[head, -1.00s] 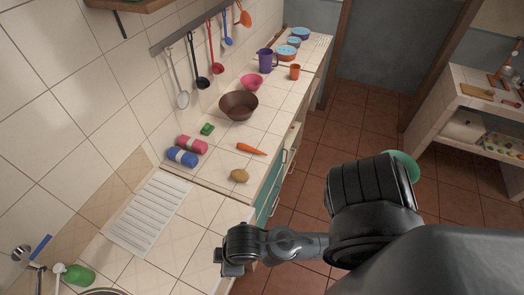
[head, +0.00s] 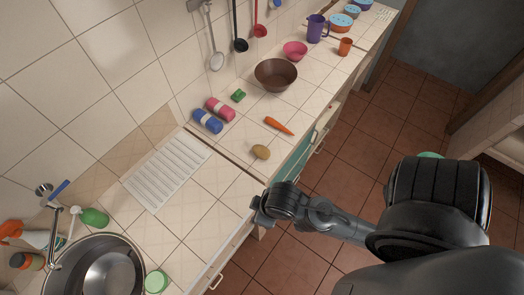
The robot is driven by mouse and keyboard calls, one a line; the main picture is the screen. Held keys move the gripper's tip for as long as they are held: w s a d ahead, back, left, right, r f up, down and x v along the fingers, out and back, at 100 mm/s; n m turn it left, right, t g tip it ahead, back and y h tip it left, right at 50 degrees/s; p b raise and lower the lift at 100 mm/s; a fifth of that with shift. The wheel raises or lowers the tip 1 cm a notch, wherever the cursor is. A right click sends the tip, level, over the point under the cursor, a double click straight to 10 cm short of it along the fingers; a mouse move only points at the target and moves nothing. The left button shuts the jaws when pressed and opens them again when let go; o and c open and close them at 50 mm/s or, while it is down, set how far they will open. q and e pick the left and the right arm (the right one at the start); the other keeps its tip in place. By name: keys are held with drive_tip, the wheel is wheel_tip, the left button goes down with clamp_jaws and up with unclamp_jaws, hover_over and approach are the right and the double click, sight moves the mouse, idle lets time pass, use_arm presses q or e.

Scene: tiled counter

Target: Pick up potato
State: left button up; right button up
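The potato (head: 261,152) is a small tan, rounded lump on the tiled counter, near its front edge. It lies just nearer than the orange carrot (head: 279,125). My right arm comes in from the right, and its gripper (head: 259,208) is near the counter's front edge, below the potato in the picture and apart from it. The fingers are dark, small and partly hidden by the wrist, so I cannot tell whether they are open or shut. The potato is fully visible on the counter. My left gripper is out of view.
Blue (head: 208,121) and pink (head: 220,109) rolls, a green sponge (head: 238,95) and a brown bowl (head: 276,74) stand behind the potato. A ribbed drainboard (head: 155,170) and round sink (head: 105,275) lie left. The tiles between drainboard and gripper are clear.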

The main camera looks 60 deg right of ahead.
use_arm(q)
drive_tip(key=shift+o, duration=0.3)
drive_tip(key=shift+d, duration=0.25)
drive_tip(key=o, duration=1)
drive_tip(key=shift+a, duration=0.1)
